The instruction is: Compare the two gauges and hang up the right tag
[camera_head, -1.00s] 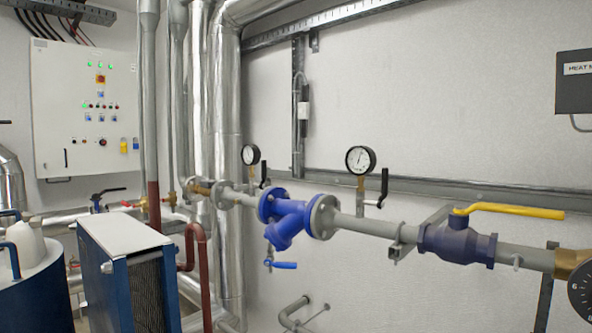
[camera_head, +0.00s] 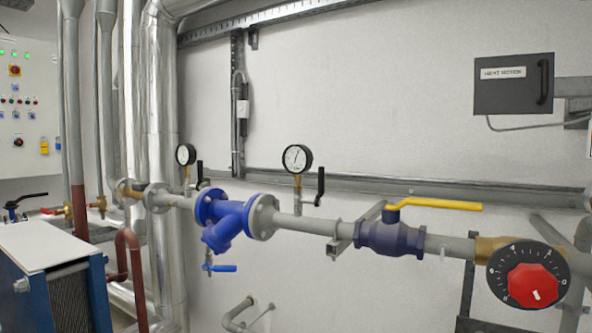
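Two round white-faced gauges stand on the grey horizontal pipe. The left gauge (camera_head: 186,154) sits left of the blue strainer, and the right gauge (camera_head: 297,158) sits to its right. Each has a small black-handled valve beside it. The right gauge's needle points roughly upward; the left gauge's needle is too small to read. I see no tag that I can make out. Neither of my grippers is in view.
The blue strainer (camera_head: 228,219) and a blue ball valve with a yellow lever (camera_head: 436,204) sit on the pipe. A red knob on a black dial (camera_head: 533,285) is at lower right. A dark box (camera_head: 513,84) hangs on the wall. A blue plate exchanger (camera_head: 50,270) stands lower left.

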